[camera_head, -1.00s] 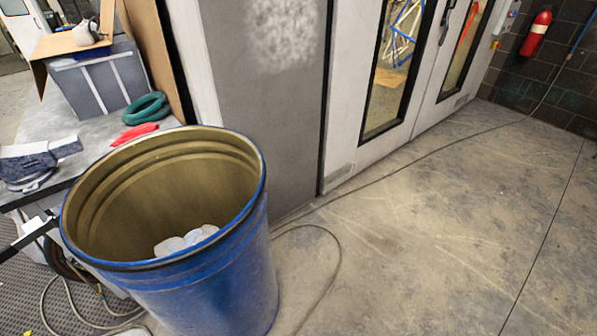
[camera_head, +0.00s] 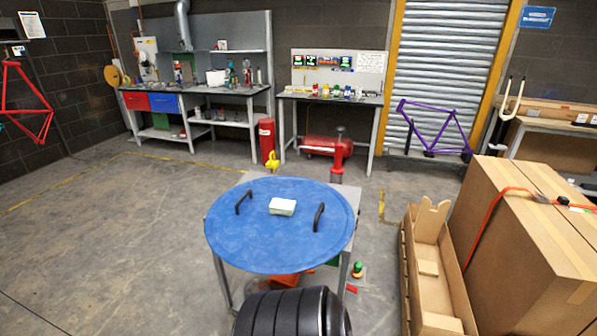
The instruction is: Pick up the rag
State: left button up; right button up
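I cannot make out a rag for certain in the head view. A small pale block with a greenish side (camera_head: 282,206) lies on a round blue lid (camera_head: 255,240), between the lid's two black handles. It could be a folded cloth or a small box; I cannot tell which. The lid lies flat on a stand with grey legs. Neither of my grippers is in view.
A black ribbed object (camera_head: 290,314) is at the bottom centre, before the lid. Large cardboard boxes (camera_head: 525,235) and an open long carton (camera_head: 437,270) block the right. Workbenches (camera_head: 195,92) line the back. Floor at left (camera_head: 120,235) is clear.

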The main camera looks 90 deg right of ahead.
aim_at(285, 207)
jog(key=z, duration=2.6)
jog(key=i+j+z, duration=0.15)
jog(key=j, duration=0.2)
